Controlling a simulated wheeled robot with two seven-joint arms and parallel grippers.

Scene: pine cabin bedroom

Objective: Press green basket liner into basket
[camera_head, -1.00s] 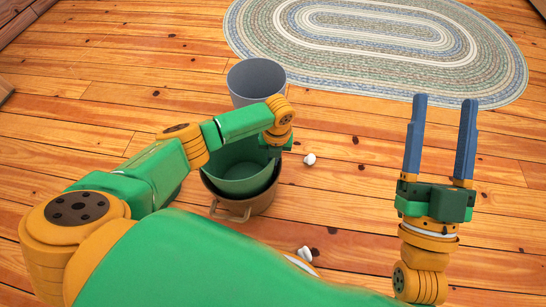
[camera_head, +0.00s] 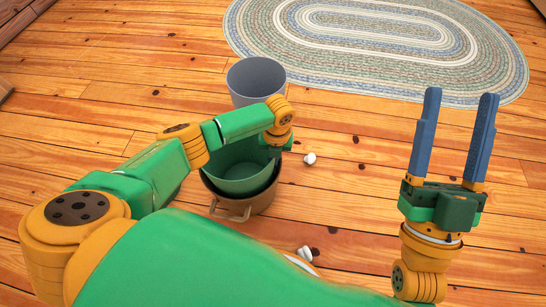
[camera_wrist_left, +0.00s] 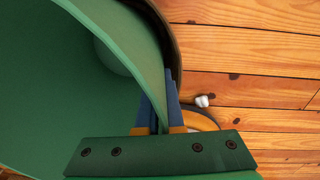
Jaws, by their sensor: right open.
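The green basket liner (camera_head: 240,178) sits inside the brown basket (camera_head: 242,208), its rim standing above the basket's rim. The liner fills the left of the left wrist view (camera_wrist_left: 60,90), with the basket's dark edge (camera_wrist_left: 172,40) just outside it. My left gripper (camera_wrist_left: 160,100) has its blue fingers close together, one on each side of the liner's wall at the right-hand rim. In the head view my left arm hides part of the liner and most of that gripper. My right gripper (camera_head: 460,94) is open and empty, fingers pointing up, well right of the basket.
A grey bin (camera_head: 256,78) stands just behind the basket. Small white objects lie on the wood floor, one right of the basket (camera_head: 309,159) and one in front (camera_head: 304,253). An oval braided rug (camera_head: 370,75) lies at the back. Floor between basket and right gripper is mostly clear.

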